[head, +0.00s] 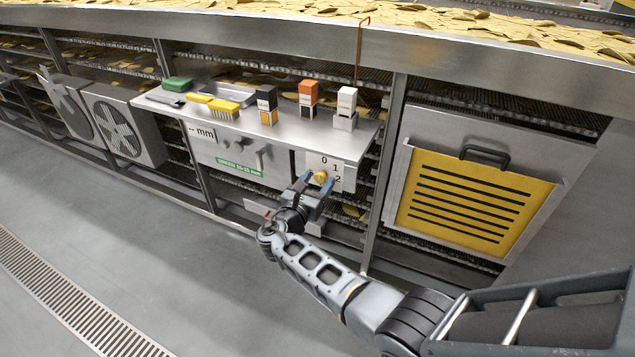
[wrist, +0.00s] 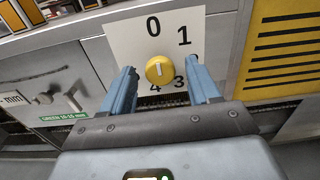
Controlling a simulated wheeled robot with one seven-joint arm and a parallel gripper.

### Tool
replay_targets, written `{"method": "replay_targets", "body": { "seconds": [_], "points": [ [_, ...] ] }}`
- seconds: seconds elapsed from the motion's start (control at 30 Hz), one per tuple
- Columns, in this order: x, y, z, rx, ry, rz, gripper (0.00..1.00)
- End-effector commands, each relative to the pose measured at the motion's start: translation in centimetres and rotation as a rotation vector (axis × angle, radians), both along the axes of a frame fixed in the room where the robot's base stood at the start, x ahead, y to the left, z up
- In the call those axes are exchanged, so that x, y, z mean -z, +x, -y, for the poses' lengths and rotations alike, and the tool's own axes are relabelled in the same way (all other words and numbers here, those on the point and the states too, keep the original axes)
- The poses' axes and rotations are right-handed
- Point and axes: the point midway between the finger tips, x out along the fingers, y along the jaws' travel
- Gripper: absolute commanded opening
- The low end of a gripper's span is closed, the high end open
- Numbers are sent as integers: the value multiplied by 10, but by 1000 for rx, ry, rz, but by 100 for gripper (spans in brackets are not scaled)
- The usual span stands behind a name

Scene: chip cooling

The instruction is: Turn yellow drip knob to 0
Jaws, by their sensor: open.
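The yellow drip knob (wrist: 160,69) is on a white dial plate (wrist: 130,40) with the numbers 0 to 4 around it; it also shows in the head view (head: 320,177). A pale line on the knob lies nearly level in the wrist view, its clearer end to the right, toward the partly hidden 2. My gripper (wrist: 164,76) is open, with one blue finger on each side of the knob and a visible gap to both. In the head view my gripper (head: 317,182) is at the knob. I cannot tell how deep the fingers reach around it.
Left of the dial are a grey lever (head: 260,158) and a green label (head: 239,167). A yellow slotted panel (head: 465,200) with a black handle is at right. A floor drain (head: 70,295) runs at lower left.

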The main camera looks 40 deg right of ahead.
Motion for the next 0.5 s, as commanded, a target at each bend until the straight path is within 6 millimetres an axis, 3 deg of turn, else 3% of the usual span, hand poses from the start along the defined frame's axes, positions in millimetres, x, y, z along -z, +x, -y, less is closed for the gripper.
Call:
{"method": "replay_targets", "body": {
  "seconds": [0.3, 0.5],
  "points": [
    [2, -17, -47, -3, 1, 0, 61],
    [1, -24, -67, -3, 1, -1, 61]
  ]
}}
